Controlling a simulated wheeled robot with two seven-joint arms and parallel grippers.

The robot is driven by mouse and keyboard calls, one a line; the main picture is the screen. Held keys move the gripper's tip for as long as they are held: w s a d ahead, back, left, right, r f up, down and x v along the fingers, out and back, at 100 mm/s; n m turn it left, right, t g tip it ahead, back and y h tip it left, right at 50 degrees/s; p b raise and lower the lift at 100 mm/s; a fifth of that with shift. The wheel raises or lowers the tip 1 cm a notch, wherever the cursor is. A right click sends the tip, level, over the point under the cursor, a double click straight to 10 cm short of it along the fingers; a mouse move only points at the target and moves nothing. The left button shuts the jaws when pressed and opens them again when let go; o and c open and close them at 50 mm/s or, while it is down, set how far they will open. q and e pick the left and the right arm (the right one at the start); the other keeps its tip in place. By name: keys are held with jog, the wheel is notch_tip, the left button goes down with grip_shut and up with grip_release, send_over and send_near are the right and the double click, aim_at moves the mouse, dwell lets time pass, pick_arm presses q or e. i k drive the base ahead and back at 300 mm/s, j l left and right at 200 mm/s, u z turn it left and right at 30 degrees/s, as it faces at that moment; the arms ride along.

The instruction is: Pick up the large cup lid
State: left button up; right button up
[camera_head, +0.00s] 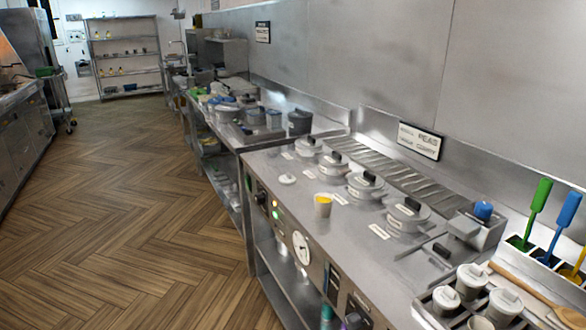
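A small round white lid (287,179) with a raised middle lies flat on the steel counter, near its front edge; I take it for the cup lid, but its size class is hard to judge. White-lidded cups (471,278) stand in a rack at the lower right. Neither of my grippers is in view.
Several lidded pots (361,186) with black handles sit in the counter behind the lid. Green, blue and yellow utensils (538,208) stand at the right, beside a wooden spoon (525,287). The wooden floor (130,210) at left is clear.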

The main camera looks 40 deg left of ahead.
aim_at(288, 178)
jog(key=i+j, duration=0.1)
jog(key=j, duration=0.5)
jog(key=i+j, duration=0.1)
jog(key=j, duration=0.5)
jog(key=i+j, duration=0.15)
jog(key=j, duration=0.45)
jog(key=i+j+z, duration=0.1)
jog(key=j, duration=1.1)
jog(key=i, duration=0.1)
